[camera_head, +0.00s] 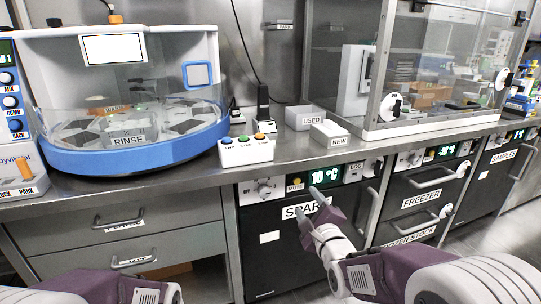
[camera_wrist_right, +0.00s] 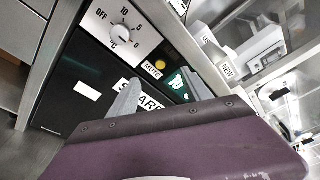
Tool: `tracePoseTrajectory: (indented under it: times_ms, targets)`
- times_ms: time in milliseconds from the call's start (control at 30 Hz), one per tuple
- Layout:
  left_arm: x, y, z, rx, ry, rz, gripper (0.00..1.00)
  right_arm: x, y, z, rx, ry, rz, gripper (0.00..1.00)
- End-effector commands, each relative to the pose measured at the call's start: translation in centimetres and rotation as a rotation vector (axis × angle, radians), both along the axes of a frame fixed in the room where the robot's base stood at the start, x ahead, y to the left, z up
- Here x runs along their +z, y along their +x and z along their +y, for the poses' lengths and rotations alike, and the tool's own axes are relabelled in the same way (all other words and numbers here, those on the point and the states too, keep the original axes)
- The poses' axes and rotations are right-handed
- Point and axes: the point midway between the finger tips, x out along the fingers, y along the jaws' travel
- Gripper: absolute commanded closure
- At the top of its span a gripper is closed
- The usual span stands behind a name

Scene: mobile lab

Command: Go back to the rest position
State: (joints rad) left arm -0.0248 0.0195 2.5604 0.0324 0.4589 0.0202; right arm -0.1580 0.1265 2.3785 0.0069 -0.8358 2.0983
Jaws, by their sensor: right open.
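My right gripper (camera_head: 309,212) is open and empty in front of the black fridge door marked SPARE (camera_head: 267,238), just below its 10 °C display (camera_head: 312,178). In the right wrist view the grey fingers (camera_wrist_right: 160,97) stand apart in front of the SPARE label, with a dial and a yellow MUTE button (camera_wrist_right: 160,64) beyond them. I cannot tell whether the fingers touch the front. My left arm (camera_head: 100,287) shows only as a purple and white link at the bottom left; its gripper is not in view.
A steel counter (camera_head: 190,172) runs above the fridges and drawers. On it stand a round blue-rimmed machine (camera_head: 130,155), a button box (camera_head: 246,150), USED and NEW boxes (camera_head: 329,134) and a glass enclosure (camera_head: 420,60). Door handles (camera_head: 372,205) stick out right of my gripper.

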Motion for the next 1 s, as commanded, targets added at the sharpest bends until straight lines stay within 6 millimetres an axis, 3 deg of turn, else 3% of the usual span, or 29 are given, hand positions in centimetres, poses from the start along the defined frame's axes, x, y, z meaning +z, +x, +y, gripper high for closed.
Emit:
tracePoseTrajectory:
  times_ms: [33, 200, 400, 600, 667, 733, 1000]
  targets:
    - [3.2, 0.1, 0.0, 0.000, 0.000, -0.002, 1.00, -0.1, -1.2, -2.3, -0.021, -0.162, 0.119, 0.43]
    - [4.6, 0.0, 0.0, 0.000, 0.000, -0.001, 1.00, -8.3, -7.5, -5.9, 0.169, -0.724, 0.488, 0.43]
    - [4.6, 0.0, 0.0, 0.000, 0.000, -0.001, 1.00, -15.3, -17.3, -6.8, 0.708, -1.212, 0.746, 0.43]
    - [4.6, 0.0, 0.0, 0.000, 0.000, -0.001, 1.00, -17.7, -24.6, -6.7, 1.273, -1.469, 0.745, 0.43]
    - [4.6, 0.0, 0.0, 0.000, 0.000, -0.001, 1.00, -17.9, -25.8, -6.7, 1.416, -1.532, 0.695, 0.43]
    - [8.0, 0.0, 0.0, 0.000, 0.000, 0.001, 1.00, -14.4, -25.6, -6.7, 1.444, -1.562, 0.665, 0.43]
    - [17.8, 0.1, 0.0, 0.000, 0.000, -0.001, 1.00, -4.6, -25.6, -6.6, 1.440, -1.561, 0.665, 0.43]
